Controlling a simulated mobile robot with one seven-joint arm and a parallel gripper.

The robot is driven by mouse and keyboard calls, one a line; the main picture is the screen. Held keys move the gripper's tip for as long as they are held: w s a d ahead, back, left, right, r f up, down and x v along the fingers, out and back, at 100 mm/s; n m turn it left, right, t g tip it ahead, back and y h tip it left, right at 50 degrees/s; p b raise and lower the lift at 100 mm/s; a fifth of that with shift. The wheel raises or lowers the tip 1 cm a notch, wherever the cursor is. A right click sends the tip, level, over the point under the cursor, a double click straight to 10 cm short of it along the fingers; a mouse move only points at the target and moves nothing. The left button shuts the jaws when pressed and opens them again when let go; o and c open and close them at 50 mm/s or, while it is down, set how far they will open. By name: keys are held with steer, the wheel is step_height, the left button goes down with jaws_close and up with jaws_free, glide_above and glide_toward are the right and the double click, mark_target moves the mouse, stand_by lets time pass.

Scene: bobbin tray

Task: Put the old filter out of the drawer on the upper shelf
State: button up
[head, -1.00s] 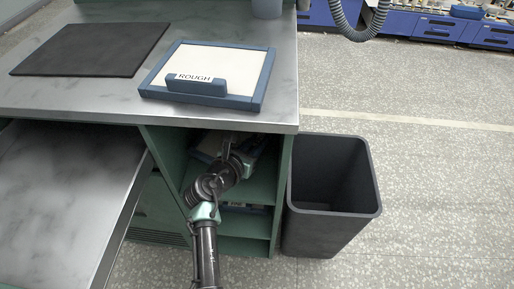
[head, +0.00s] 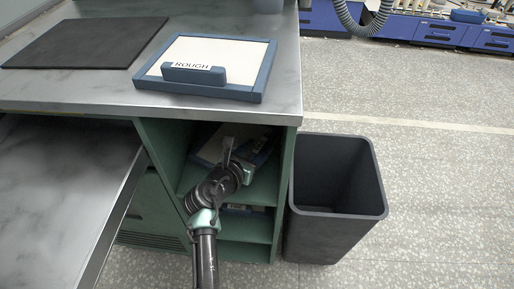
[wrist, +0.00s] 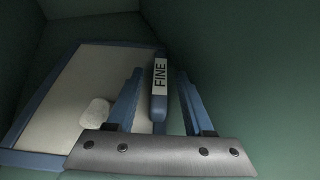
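A blue-framed filter with a pale face and a handle marked FINE lies in the upper compartment of the green cabinet; its handle shows in the wrist view (wrist: 160,88). A small whitish lump (wrist: 97,113) rests on its face. My gripper (wrist: 158,95) is open, one finger on each side of the handle, with gaps visible on both sides. In the head view my gripper (head: 228,148) reaches into that upper compartment (head: 180,150), partly hiding the filter. Another filter, marked ROUGH (head: 220,50), lies flat on the metal worktop. I cannot make out a drawer.
A dark open bin (head: 335,225) stands right of the cabinet. A lower shelf (head: 245,228) holds another labelled item. A black mat (head: 85,43) lies on the worktop, and a lower metal surface (head: 60,190) is at left. Compartment walls are close around my gripper.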

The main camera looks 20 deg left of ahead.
steer(key=shift+r, duration=0.15)
steer(key=p+v, duration=0.5)
steer(key=v, duration=0.6)
steer(key=shift+s+a+r, duration=0.1)
steer(key=shift+s, duration=0.05)
steer(key=shift+s+r, duration=0.1)
steer(key=shift+s, duration=0.2)
steer(key=shift+s, duration=0.1)
